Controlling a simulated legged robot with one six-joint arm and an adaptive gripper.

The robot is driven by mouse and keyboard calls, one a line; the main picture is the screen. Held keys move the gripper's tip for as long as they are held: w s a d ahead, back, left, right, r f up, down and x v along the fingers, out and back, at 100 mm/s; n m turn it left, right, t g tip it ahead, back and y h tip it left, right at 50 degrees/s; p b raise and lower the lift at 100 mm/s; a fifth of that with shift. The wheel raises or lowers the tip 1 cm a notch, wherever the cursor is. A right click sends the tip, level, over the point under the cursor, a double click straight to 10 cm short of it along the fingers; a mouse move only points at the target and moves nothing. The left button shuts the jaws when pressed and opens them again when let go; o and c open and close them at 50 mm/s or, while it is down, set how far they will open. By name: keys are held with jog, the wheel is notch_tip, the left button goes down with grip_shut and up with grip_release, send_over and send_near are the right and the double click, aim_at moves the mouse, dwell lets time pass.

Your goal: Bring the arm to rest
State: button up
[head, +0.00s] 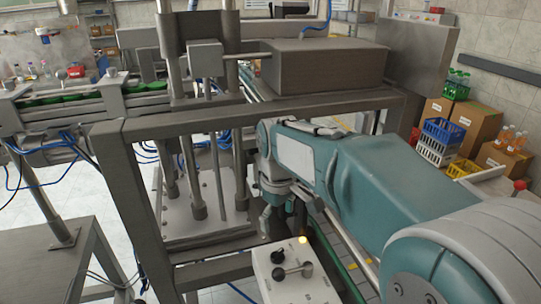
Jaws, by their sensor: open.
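My teal and grey arm (345,175) reaches in from the lower right toward the middle of the head view. Its wrist end is at the metal frame of the cap feeder (275,108). My gripper (283,222) hangs below the wrist, pointing down, just above and behind a white control box (285,285). It shows small and partly hidden, and its fingers look apart with nothing seen between them. The gripper appears apart from the lever.
A thick metal post (140,215) and crossbeam stand close left of and above my wrist. A conveyor with green caps (75,96) runs at the left. Blue (442,131) and white crates, cardboard boxes and bottles stand at the right. Blue cables hang at the left.

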jog(key=s+d+m+t, duration=0.2)
jog(key=s+d+m, duration=0.2)
jog(key=s, duration=0.5)
jog(key=s+d+r+m+t, duration=0.1)
jog(key=s+d+m+t, duration=0.2)
jog(key=s+d+m, duration=0.2)
jog(key=shift+s+d+t, duration=0.3)
jog(key=shift+s+d, duration=1.45)
jog(key=shift+s, duration=0.85)
